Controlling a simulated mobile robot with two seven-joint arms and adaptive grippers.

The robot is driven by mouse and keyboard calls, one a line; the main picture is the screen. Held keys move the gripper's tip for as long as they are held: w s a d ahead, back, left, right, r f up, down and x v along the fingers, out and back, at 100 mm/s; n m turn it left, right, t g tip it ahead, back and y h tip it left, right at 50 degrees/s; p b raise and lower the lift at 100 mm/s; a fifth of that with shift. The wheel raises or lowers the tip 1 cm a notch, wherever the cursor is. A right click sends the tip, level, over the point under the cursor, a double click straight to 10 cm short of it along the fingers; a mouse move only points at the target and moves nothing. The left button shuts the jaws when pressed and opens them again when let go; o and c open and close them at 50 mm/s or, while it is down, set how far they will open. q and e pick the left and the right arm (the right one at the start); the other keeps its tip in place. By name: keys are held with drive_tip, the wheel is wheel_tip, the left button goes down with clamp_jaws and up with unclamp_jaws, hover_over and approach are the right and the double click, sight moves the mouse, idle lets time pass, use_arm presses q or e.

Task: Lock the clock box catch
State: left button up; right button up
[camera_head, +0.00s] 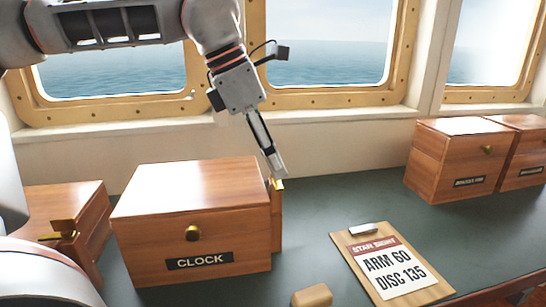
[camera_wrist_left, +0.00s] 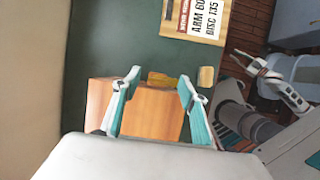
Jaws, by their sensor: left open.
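The wooden clock box (camera_head: 190,215) stands at the left of the desk in the head view. It has a brass knob and a black CLOCK label on its front. A small brass catch (camera_head: 277,185) shows at the top of a wooden piece on its right side. My left gripper (camera_head: 278,172) points down at the catch, its tips close above or against it; contact cannot be told. In the left wrist view its two fingers (camera_wrist_left: 159,80) are apart, over the orange wood of the clock box (camera_wrist_left: 152,112), with a brass-coloured part (camera_wrist_left: 162,79) between them.
Another wooden box (camera_head: 70,220) with a brass fitting stands left. A clipboard (camera_head: 385,265) reads ARM 60, DISC 135. A small wooden block (camera_head: 312,296) lies at the front. More boxes (camera_head: 460,155) stand right. What looks like my right gripper (camera_wrist_left: 268,75) shows small in the wrist view.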

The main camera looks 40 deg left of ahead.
use_arm(q)
drive_tip(key=c, duration=1.1)
drive_tip(key=m+g+h, duration=0.1)
drive_tip(key=m, duration=0.3)
drive_tip(key=shift+w, duration=0.15)
drive_tip(key=m+g, duration=0.1)
drive_tip(key=m, duration=0.1)
drive_tip(key=m+g, duration=0.1)
drive_tip(key=m, duration=0.1)
drive_tip(key=shift+w+a+f+m+h+b, duration=0.1)
drive_tip(key=shift+w+m+h+b, duration=0.05)
drive_tip(key=shift+m+h+b, duration=0.2)
drive_tip(key=m+g, duration=0.1)
drive_tip(key=m, duration=0.3)
drive_tip(key=shift+w+m+g, duration=0.1)
drive_tip(key=shift+m+g, duration=0.25)
drive_tip(key=shift+g, duration=0.05)
drive_tip(key=shift+m+g+y, duration=0.55)
drive_tip(key=shift+m+g, duration=0.15)
drive_tip(key=shift+m, duration=1.5)
